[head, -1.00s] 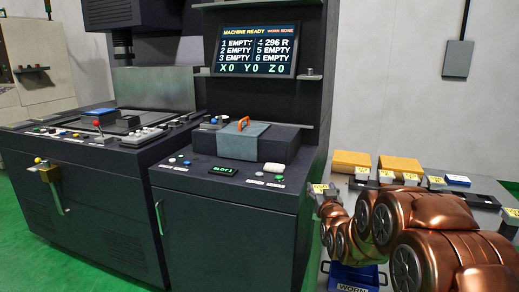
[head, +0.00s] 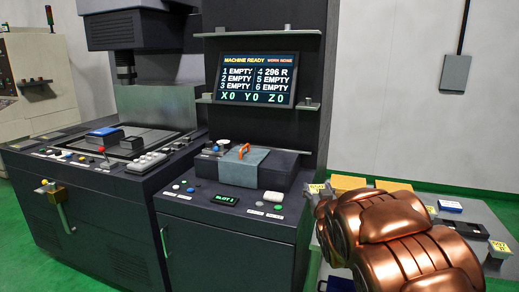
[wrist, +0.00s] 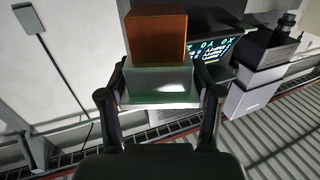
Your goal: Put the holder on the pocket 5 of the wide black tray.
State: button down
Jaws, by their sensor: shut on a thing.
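In the wrist view my gripper (wrist: 161,88) is shut on the holder (wrist: 160,84), a pale grey-green block with an orange-brown block on its far side. The fingers press its left and right sides, and it is clear of any surface. In the head view my copper-coloured arm covers the gripper and the holder. A dark, flat tray-like piece (head: 464,229) lies on the grey table at the right. I cannot tell whether it is the wide black tray, and no pocket numbers are readable.
The grey table (head: 495,215) also bears yellow-orange boxes (head: 347,183), a blue-and-white box (head: 450,206) and yellow labels. The dark machine cabinet (head: 225,235) stands left of my arm. Its screen (head: 258,79) lists slot 4 as 296 R and the others as empty.

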aim_at(318, 188)
jog(key=shift+r+p, duration=1.55)
jog(key=shift+r, duration=0.65)
jog(key=shift+d, duration=0.1)
jog(key=s+d+f+m+h+b, duration=0.1)
jog(key=s+d+f+h+b, duration=0.1)
jog(key=s+d+f+b, duration=0.7)
jog(key=s+d+f+m+g+h+b, duration=0.1)
jog(key=s+d+f+m+h+b, duration=0.15)
jog(key=d+b, duration=0.8)
jog(key=s+d+f+h+b, duration=0.1)
jog(key=s+d+f+b, duration=0.5)
jog(key=d, duration=0.9)
jog(key=shift+w+d+f+b, duration=0.15)
jog(key=shift+w+d+f, duration=0.65)
jog(key=shift+w+d, duration=0.9)
jog(key=shift+w+d+f+b, duration=0.2)
jog(key=shift+w+d+f, duration=0.7)
jog(key=shift+w, duration=1.55)
jog(key=shift+w+d+f+b, duration=0.15)
jog(key=shift+w+d+f, duration=0.6)
jog(key=shift+w+d, duration=1)
jog(key=shift+w+a+f, duration=0.15)
jog(key=shift+w+a, duration=0.15)
jog(key=shift+a, duration=0.05)
jog(key=shift+c, duration=1.1)
grip_release()
